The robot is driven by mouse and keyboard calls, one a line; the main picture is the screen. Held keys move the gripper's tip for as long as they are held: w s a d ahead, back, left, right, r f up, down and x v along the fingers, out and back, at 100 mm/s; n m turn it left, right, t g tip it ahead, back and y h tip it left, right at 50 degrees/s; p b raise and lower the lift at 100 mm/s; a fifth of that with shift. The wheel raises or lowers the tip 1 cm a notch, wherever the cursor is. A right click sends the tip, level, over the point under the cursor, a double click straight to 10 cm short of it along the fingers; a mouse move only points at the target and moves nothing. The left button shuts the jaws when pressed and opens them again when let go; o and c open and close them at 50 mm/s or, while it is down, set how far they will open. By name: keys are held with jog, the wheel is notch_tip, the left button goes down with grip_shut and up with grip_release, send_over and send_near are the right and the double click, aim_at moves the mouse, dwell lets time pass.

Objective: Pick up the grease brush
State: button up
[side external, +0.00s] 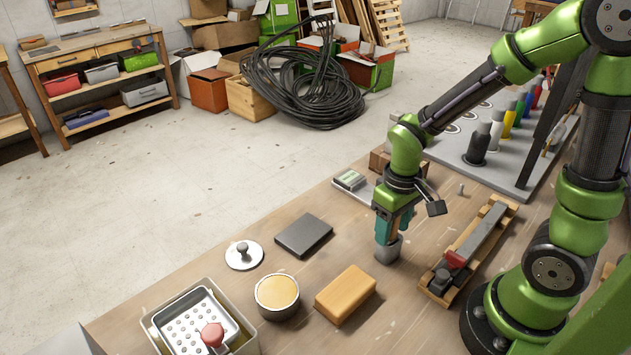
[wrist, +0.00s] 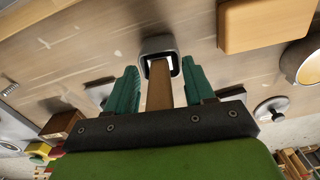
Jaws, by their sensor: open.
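A wooden handle (wrist: 159,92), which I take to be the grease brush, stands up out of a small grey cup (wrist: 158,44). The brush's lower end is hidden inside the cup. My gripper (wrist: 160,84) is open, with one teal finger on each side of the handle; gaps show between handle and fingers. In the side view my gripper (side external: 386,228) points down right above the grey cup (side external: 388,253) on the wooden bench, and the handle is hidden by the fingers there.
A wooden cradle with a metal bar (side external: 470,244) lies close on the right. An orange-tan block (side external: 345,294), a round tin (side external: 277,296), a dark flat box (side external: 303,235) and a knobbed lid (side external: 244,254) are to the left. A tray of bottles (side external: 480,166) stands behind.

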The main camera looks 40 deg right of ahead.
grip_shut()
dwell(0.3)
notch_tip(320, 180, up, 10)
jog(key=shift+r, duration=0.1)
dwell(0.4)
